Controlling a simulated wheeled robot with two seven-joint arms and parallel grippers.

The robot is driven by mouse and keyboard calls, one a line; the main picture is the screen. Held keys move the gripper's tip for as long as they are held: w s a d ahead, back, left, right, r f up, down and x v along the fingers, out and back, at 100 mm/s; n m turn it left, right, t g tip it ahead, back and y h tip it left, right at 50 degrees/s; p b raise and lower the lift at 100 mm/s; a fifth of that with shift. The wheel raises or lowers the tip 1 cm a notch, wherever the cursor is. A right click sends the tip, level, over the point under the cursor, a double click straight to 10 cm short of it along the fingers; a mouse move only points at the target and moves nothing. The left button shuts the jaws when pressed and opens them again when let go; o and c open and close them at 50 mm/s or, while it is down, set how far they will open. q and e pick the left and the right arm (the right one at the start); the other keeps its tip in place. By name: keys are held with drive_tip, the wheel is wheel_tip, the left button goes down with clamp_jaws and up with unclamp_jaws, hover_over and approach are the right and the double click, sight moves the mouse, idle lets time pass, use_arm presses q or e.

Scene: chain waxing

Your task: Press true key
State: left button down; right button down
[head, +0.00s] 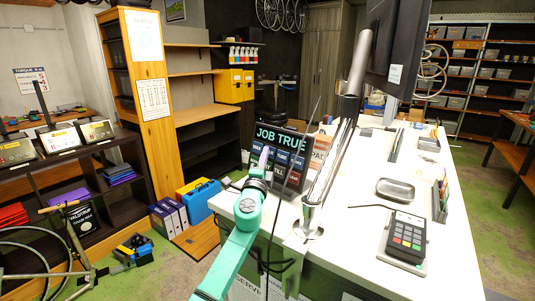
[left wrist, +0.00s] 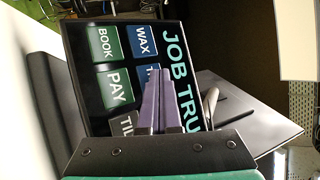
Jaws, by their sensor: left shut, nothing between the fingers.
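A dark touch screen (head: 296,141) stands on the white counter, headed JOB TRUE, with rows of coloured keys. In the left wrist view the screen (left wrist: 84,40) appears turned on its side, with WAX, BOOK, PAY and TILL keys legible. The blue true key (left wrist: 146,72) sits next to WAX, its label partly hidden by my fingers. My left gripper (head: 264,156) is shut and empty, its purple fingers in front of the screen's left part. In the left wrist view the gripper (left wrist: 160,72) reaches over the true key. I cannot tell whether the tips touch it. My right gripper is out of view.
A metal pole (head: 335,140) with a dark monitor (head: 397,45) rises beside the screen. A card terminal (head: 405,238) and a metal tray (head: 395,188) lie on the counter to the right. A blue case (head: 200,197) stands on the left.

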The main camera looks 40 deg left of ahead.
use_arm(q)
drive_tip(key=shift+r, duration=0.1)
idle(0.5)
drive_tip(key=shift+s+d+p, duration=0.1)
drive_tip(key=shift+s+p, duration=0.1)
drive_tip(key=shift+p, duration=0.3)
drive_tip(key=shift+s, duration=0.25)
drive_tip(key=s, duration=0.1)
drive_tip(key=s+r+p, duration=0.1)
drive_tip(key=s, duration=0.1)
drive_tip(key=s+p, duration=0.1)
drive_tip(key=shift+s+a+r, duration=0.2)
drive_tip(key=shift+s+a, duration=0.15)
drive_tip(key=shift+s, duration=0.05)
